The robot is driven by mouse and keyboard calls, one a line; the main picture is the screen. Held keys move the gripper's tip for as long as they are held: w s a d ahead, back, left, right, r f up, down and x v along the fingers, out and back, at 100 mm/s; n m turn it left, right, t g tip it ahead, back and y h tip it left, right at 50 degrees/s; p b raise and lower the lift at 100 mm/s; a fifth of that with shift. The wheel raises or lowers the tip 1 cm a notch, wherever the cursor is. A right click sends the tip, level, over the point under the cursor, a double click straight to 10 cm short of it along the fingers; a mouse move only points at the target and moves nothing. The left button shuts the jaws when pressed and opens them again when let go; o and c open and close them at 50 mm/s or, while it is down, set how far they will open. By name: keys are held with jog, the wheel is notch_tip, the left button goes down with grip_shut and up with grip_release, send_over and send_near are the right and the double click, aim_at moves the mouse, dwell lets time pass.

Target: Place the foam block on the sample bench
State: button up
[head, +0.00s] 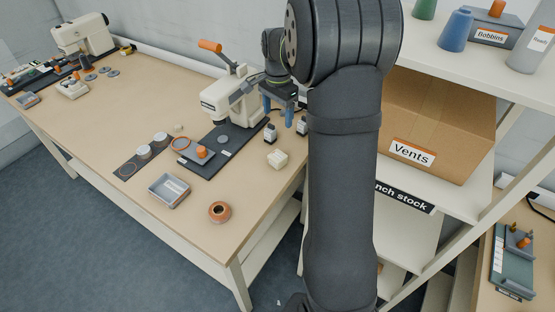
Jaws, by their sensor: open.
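A small cream block (277,158), which looks like the foam block, lies on the wooden-topped bench (245,193) near its right edge. My gripper (286,130) is open, its dark fingertips pointing down, and appears just above and behind the block in the picture. Nothing shows between the fingers. The height of the gap to the block is hard to judge. My arm hides part of the bench's right side. No label shows which surface is the sample bench; another wooden surface (542,218) shows at the lower right.
A cream press (231,98) with an orange-ended lever stands beside my gripper on a dark base. A grey tray (169,190) and a brown ring (219,211) lie near the front edge. Right, a shelf holds a Vents carton (432,110) and thread cones (456,30).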

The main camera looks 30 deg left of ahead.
jog(key=n, duration=1.8)
send_over(276, 155)
jog(key=w, duration=0.1)
jog(key=f, duration=1.2)
jog(key=shift+w+a, duration=0.1)
jog(key=shift+a, duration=0.15)
jog(key=shift+s+d+f, duration=0.1)
jog(key=shift+s+f, duration=0.05)
jog(key=shift+f, duration=0.75)
jog(key=shift+s+d+f, duration=0.1)
jog(key=shift+s+f, duration=0.1)
jog(key=shift+f, duration=0.7)
jog(key=shift+s+d+f, duration=0.1)
jog(key=shift+s+f, duration=0.05)
jog(key=shift+f, duration=0.75)
jog(key=c, duration=1.1)
